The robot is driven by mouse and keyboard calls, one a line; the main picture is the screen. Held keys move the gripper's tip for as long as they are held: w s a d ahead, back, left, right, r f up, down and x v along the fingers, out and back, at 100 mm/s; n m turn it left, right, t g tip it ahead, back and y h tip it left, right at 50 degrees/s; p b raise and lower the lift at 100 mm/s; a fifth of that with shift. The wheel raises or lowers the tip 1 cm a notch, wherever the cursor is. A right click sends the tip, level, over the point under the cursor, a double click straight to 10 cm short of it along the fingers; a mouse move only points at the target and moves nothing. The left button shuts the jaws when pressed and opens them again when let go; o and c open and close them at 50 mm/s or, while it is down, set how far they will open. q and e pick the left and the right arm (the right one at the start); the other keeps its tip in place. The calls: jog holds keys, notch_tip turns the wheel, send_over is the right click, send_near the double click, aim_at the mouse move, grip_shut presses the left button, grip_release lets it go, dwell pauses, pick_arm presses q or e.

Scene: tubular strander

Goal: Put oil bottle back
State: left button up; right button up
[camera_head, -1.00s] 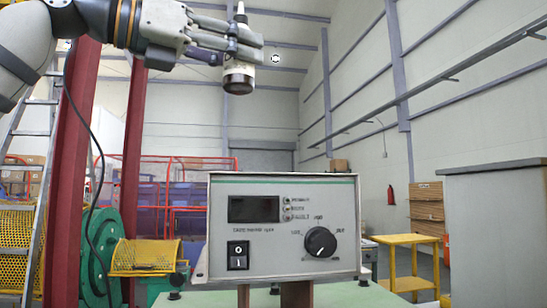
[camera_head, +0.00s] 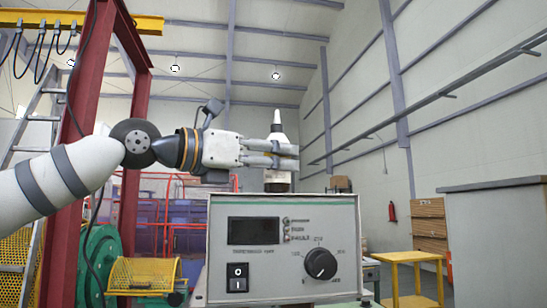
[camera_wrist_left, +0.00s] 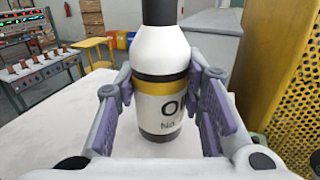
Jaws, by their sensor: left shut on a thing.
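The oil bottle (camera_head: 278,142) is upright, with a pale pointed nozzle and a dark base. In the head view it shows just above the top edge of the control box. My left gripper (camera_head: 284,155) reaches in from the left and is shut on the bottle's body. In the left wrist view the bottle (camera_wrist_left: 160,75) stands between the two finger pads, with a white shoulder, a gold band and a white label with partly hidden lettering. The bottle's base shows over a pale surface (camera_wrist_left: 60,115); whether it touches cannot be told. My right gripper is not in view.
A grey control box (camera_head: 285,245) with a knob and switch stands in front. A red steel frame (camera_head: 95,110) rises at the left. A yellow table (camera_head: 405,262) and a grey cabinet (camera_head: 497,240) are at the right. A yellow perforated panel (camera_wrist_left: 295,90) is close by at the right in the wrist view.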

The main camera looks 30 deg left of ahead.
pick_arm(q)
jog(key=shift+w+f, duration=0.2)
jog(key=o, duration=1.3)
jog(key=shift+c, duration=0.2)
jog(key=shift+s, duration=0.1)
jog(key=shift+r, duration=0.15)
jog(key=v, duration=1.2)
